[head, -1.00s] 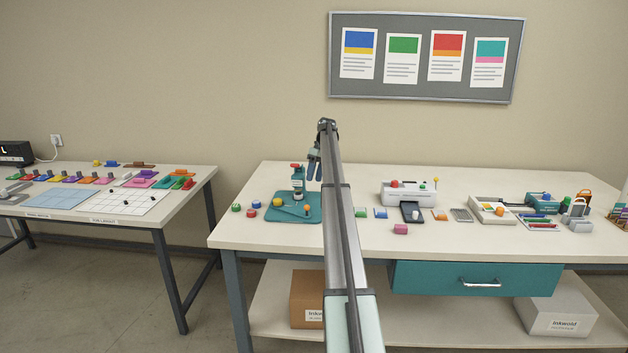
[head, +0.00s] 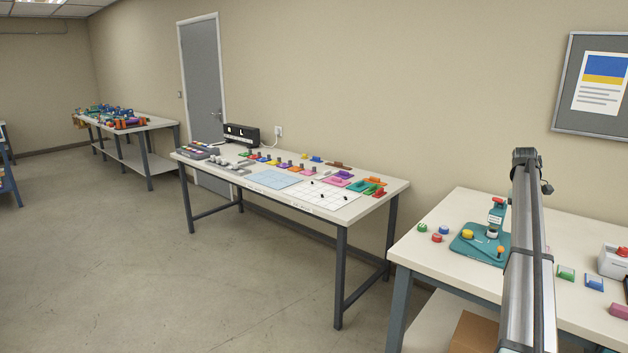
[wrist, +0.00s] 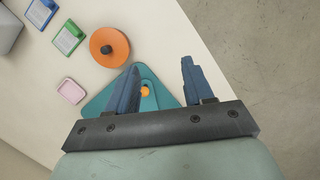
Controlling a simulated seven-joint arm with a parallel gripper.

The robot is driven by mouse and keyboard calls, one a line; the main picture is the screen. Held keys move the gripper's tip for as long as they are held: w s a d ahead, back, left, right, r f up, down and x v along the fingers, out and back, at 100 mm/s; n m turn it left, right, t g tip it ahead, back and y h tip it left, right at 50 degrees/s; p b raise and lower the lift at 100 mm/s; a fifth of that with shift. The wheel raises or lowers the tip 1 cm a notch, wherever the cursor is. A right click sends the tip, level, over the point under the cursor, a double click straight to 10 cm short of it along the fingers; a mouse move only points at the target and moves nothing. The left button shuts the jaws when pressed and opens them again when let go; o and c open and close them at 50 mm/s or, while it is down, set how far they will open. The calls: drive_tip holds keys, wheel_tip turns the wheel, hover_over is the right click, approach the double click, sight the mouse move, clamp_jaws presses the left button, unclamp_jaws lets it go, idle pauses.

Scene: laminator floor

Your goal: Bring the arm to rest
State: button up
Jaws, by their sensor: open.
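My arm (head: 527,250) reaches up at the right of the head view, standing in front of the right-hand table. In the head view my gripper's fingers are not clearly visible; the arm hides most of that end. In the wrist view my gripper (wrist: 161,66) is open, with two blue-grey fingers apart and nothing held between them. Beyond the fingers lie a teal plate (wrist: 157,97) with a small orange knob and a round orange piece (wrist: 108,46) with a dark knob. I cannot tell how high the fingers are above the table.
The right-hand table (head: 425,262) carries a teal press (head: 494,222) and small coloured pieces. The middle table (head: 270,196) holds a blue mat (head: 273,179), a white grid (head: 322,194) and many pieces. A far table (head: 150,128) stands near the door (head: 201,80). Open floor lies at left.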

drive_tip(key=s+a+f+g, duration=0.1)
drive_tip(key=s+a+f, duration=0.5)
drive_tip(key=a+f, duration=0.8)
drive_tip(key=s+a+f, duration=0.6)
drive_tip(key=a+f, duration=0.3)
drive_tip(key=f, duration=0.8)
drive_tip(key=s+a+f+g, duration=0.1)
drive_tip(key=s+a+f, duration=0.5)
drive_tip(key=a+f, duration=0.8)
drive_tip(key=s+a+f+m, duration=0.1)
drive_tip(key=s+a+f, duration=0.4)
drive_tip(key=s+f, duration=0.3)
drive_tip(key=s+a+f+m, duration=0.1)
drive_tip(key=s+a+f, duration=0.55)
drive_tip(key=s, duration=0.35)
drive_tip(key=s+a+f+g, duration=0.1)
drive_tip(key=s+a+f, duration=0.1)
drive_tip(key=s, duration=0.8)
drive_tip(key=s+a+f+m+g, duration=0.1)
drive_tip(key=s+a, duration=0.4)
drive_tip(key=s, duration=0.6)
drive_tip(key=shift+a+f, duration=0.25)
drive_tip(key=shift+f, duration=0.4)
